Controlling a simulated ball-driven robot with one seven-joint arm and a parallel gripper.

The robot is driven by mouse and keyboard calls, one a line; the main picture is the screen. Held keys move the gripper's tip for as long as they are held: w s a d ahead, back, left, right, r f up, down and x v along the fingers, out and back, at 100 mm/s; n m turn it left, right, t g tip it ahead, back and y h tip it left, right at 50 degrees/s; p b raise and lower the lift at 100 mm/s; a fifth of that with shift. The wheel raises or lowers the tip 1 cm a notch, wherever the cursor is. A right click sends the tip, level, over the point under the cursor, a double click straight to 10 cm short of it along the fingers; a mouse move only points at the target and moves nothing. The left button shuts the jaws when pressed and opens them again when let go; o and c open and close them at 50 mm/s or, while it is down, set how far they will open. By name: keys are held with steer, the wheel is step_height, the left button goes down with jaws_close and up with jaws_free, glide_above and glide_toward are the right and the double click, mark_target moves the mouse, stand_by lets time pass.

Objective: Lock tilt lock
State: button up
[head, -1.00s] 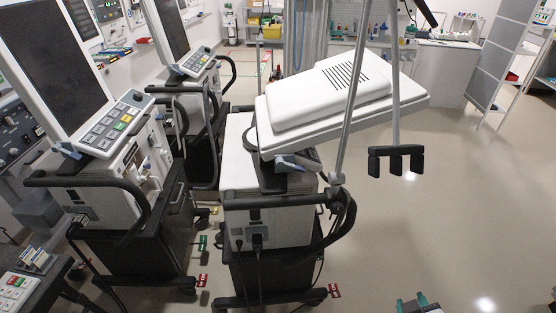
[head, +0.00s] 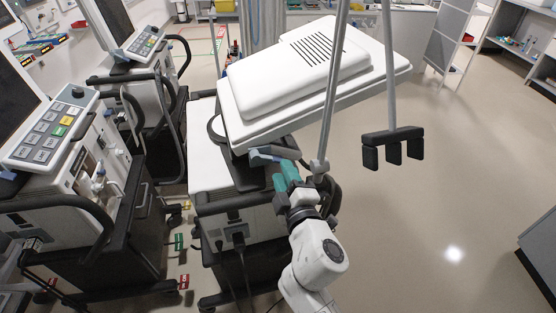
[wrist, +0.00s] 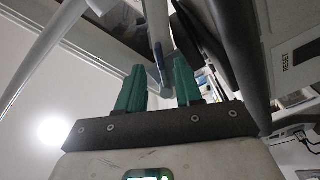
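The nearest ventilator has a white tilted screen housing (head: 310,75), seen from behind. A grey-blue lever (head: 268,155), which looks like the tilt lock, sticks out under the housing's lower edge. My gripper (head: 287,176) has teal fingers and is just below and to the right of the lever in the head view. In the wrist view my gripper (wrist: 160,88) has its fingers apart, with nothing held. A grey-blue bar (wrist: 159,50), likely the lever, shows beyond and between the fingertips. Whether the fingers touch it cannot be told.
A grey pole (head: 332,90) stands close to the right of my gripper. A black clamp-like bracket (head: 393,146) hangs at right. The ventilator's black handle (head: 240,202) is below the lever. Another ventilator (head: 75,150) stands at left. Floor (head: 430,215) at right is clear.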

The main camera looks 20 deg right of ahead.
mark_target(270, 157)
steer(key=shift+w+d, duration=0.2)
steer(key=shift+w, duration=1.95)
jaws_close()
